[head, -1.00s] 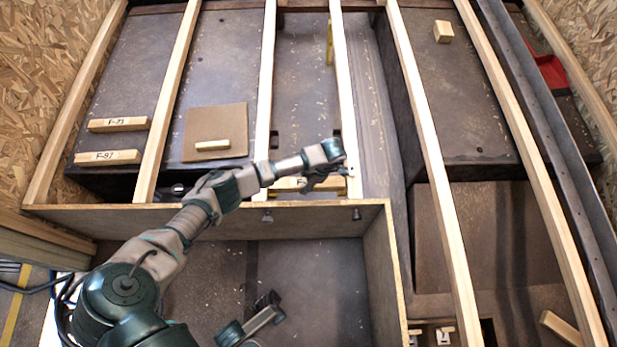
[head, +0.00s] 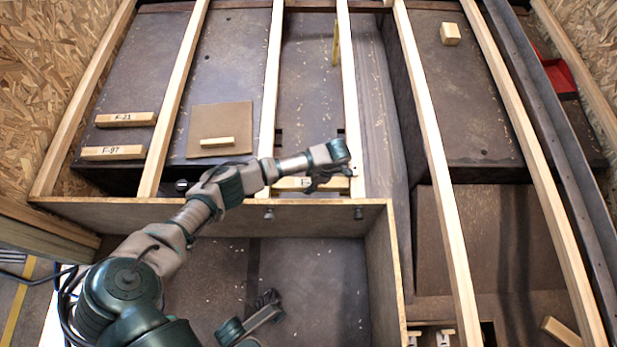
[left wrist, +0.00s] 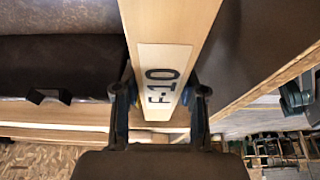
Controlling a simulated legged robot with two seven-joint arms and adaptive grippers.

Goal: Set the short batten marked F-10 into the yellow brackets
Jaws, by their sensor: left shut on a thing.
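A yellow bracket (head: 336,45) stands farther up that bay. Any bracket near the batten is hidden by my gripper. My right gripper (head: 268,303) is low in the open box; its fingers are unclear.
Short battens F-21 (head: 126,119) and F-97 (head: 113,153) lie at the left. A small unmarked stick (head: 217,142) lies on a brown square panel (head: 222,118). A wood block (head: 450,34) sits at the upper right. The box's plywood wall (head: 225,215) runs just below my gripper.

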